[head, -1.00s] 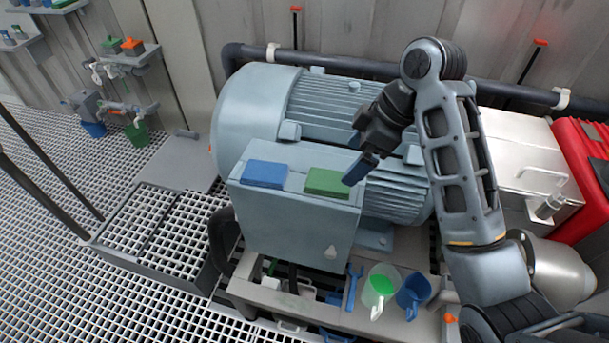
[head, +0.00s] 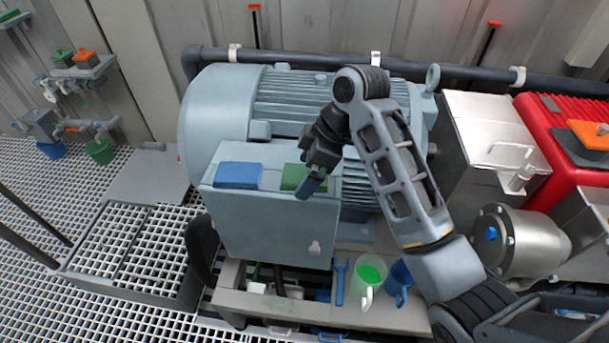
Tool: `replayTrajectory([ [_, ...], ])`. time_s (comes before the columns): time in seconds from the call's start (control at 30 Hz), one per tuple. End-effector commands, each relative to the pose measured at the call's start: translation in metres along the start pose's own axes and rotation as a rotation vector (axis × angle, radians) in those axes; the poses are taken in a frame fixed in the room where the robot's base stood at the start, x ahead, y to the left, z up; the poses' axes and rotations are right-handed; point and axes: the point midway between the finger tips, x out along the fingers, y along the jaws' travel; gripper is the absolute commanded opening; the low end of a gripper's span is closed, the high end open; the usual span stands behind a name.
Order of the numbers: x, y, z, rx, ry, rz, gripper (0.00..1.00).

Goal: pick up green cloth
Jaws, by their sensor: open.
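The green cloth (head: 292,177) lies flat, folded into a square, on top of the grey box on the motor's front. A blue folded cloth (head: 238,175) lies to its left on the same box top. My gripper (head: 308,188) is open and empty, pointing down over the right side of the green cloth and hiding part of it. I cannot tell whether the fingertips touch the cloth.
The large grey motor (head: 290,95) stands right behind. Below on a bench are a jug with green liquid (head: 368,277), a blue jug (head: 399,280) and a blue wrench (head: 340,283). A metal box (head: 490,130) and red case (head: 560,135) stand right.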

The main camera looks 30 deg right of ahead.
Motion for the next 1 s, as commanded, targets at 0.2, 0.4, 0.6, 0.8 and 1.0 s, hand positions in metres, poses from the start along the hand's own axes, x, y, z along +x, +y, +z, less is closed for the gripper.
replayTrajectory([
  [0.2,0.0003,0.0000,-0.0001,-0.001,0.000,0.000,0.96],
  [0.4,0.0008,-0.0001,0.0001,0.000,0.000,0.000,0.96],
  [0.6,0.0026,-0.0001,0.0010,0.000,0.000,-0.001,0.92],
  [0.8,0.0026,-0.0001,0.0009,0.000,0.000,-0.001,0.73],
  [1.0,0.0026,-0.0001,0.0009,-0.001,-0.001,-0.001,0.54],
])
